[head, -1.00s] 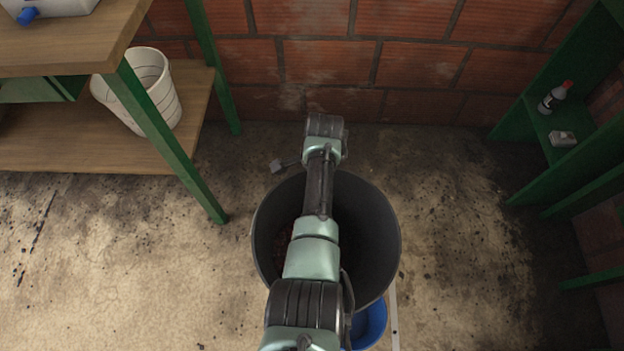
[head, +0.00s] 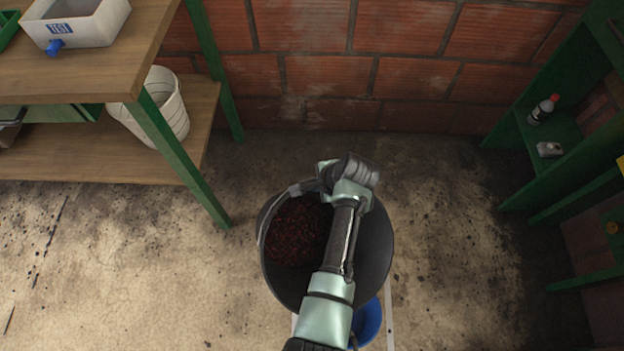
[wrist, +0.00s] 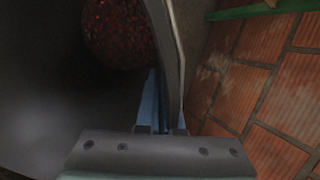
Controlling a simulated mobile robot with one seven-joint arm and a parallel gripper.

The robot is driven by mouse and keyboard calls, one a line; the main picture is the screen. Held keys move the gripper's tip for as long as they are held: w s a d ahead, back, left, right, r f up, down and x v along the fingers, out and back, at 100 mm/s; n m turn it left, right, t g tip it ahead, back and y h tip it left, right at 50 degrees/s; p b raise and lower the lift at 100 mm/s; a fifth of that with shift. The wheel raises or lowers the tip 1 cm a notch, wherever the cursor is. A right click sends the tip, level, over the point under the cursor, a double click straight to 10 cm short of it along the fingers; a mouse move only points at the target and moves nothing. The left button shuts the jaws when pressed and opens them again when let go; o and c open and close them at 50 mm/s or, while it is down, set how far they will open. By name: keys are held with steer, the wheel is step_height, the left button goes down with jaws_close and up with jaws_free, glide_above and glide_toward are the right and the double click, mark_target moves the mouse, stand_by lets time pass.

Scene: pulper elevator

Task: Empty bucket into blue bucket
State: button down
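A large dark grey bucket (head: 377,255) stands on the floor in the head view, with dark red cherries (head: 296,232) inside at its left. The blue bucket (head: 369,320) is partly hidden behind the grey bucket and my arm, at the bottom of the head view. My gripper (head: 303,188) is at the grey bucket's upper left rim. In the wrist view the rim (wrist: 172,50) runs between the closely set fingers (wrist: 160,115), which appear shut on it. The cherries (wrist: 118,32) show beside the rim, and the far finger is mostly hidden.
A brick wall (head: 320,80) stands close behind. A green shelf (head: 530,140) with a bottle (head: 543,109) is at right. Floor (head: 120,265) is clear at left.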

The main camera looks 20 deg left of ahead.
steer(key=s+d+f+t+y+b, duration=0.2)
steer(key=s+d+y+b, duration=0.1)
steer(key=d+b, duration=0.3)
steer(key=s+d+f+t+y+b, duration=0.2)
steer(key=s+d+t+y+b, duration=0.1)
steer(key=b, duration=0.7)
steer(key=s+d+f+t+y+b, duration=0.2)
steer(key=s+d+y+b, duration=0.3)
steer(key=d, duration=0.5)
steer(key=shift+s+b, duration=0.95)
steer(key=shift+b, duration=0.85)
steer(key=s+d+f+t+y+b, duration=0.1)
steer(key=s+d+b, duration=0.5)
steer(key=b, duration=1)
steer(key=d+t+y, duration=0.1)
steer(key=d+y, duration=0.1)
steer(key=d, duration=0.1)
steer(key=shift+s+f+n+t+y+b, duration=0.2)
steer(key=shift+n+t+y+b, duration=0.1)
steer(key=shift+t+y+b, duration=0.1)
stand_by(0.5)
